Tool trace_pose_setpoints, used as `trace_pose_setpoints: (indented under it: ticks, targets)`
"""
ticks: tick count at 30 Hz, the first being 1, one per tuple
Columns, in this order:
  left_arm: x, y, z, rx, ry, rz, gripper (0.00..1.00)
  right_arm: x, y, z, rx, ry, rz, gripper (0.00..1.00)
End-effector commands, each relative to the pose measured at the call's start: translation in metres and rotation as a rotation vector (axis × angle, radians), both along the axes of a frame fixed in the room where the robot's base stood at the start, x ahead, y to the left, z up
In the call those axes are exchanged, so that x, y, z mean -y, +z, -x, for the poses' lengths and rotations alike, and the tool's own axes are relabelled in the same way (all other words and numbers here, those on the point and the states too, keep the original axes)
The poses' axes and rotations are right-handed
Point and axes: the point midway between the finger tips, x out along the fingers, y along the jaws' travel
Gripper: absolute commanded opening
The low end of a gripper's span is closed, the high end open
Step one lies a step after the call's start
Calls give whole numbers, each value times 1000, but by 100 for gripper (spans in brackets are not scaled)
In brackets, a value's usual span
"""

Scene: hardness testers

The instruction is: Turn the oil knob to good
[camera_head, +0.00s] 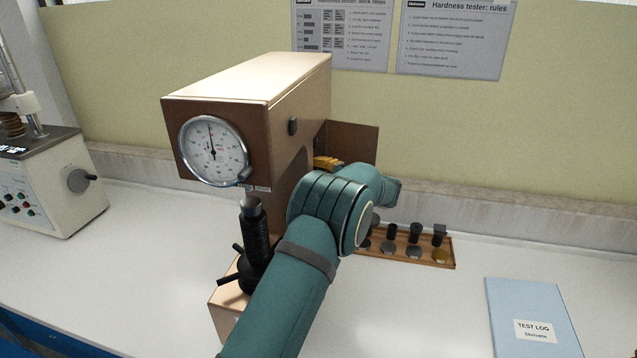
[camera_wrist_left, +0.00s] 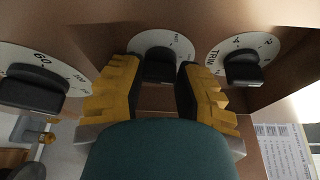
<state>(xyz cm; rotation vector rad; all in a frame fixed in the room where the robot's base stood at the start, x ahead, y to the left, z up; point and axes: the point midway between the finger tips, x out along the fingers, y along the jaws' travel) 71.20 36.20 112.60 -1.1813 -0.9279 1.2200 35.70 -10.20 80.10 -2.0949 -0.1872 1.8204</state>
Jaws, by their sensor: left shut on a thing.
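The hardness tester (camera_head: 300,75) is a tan and brown machine with a round gauge (camera_head: 214,151) on its front. A brown panel (camera_head: 352,142) stands out from its right side. In the left wrist view, a black knob (camera_wrist_left: 160,66) on a white dial sits in the middle; its lettering is too small to read. My left gripper (camera_wrist_left: 159,76) has its yellow fingers on either side of this knob, shut on it. In the head view the left gripper (camera_head: 327,163) is mostly hidden behind my teal arm. My right gripper is not in view.
Beside the middle knob are a left knob (camera_wrist_left: 33,88) with a dial marked 60 and 100, and a right knob (camera_wrist_left: 243,69) marked TRIM. A wooden rack (camera_head: 430,258) of small pieces and a blue test log (camera_head: 530,300) lie to the right. Another machine (camera_head: 60,185) stands left.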

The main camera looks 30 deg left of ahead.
Motion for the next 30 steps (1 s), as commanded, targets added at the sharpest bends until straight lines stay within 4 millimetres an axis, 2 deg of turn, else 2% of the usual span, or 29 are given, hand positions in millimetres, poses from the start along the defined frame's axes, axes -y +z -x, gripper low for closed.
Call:
trace_pose_setpoints:
  ticks: [3,12,13,14,30]
  targets:
    - [-2,0,1,21,2,-6,0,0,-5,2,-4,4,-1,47]
    - [-2,2,1,23,3,-7,0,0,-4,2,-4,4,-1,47]
    - [-2,2,1,23,3,-7,40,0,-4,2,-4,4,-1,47]
    - [-2,2,0,23,2,-7,50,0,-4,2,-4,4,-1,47]
    - [-1,-1,1,16,2,-3,50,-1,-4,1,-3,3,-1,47]
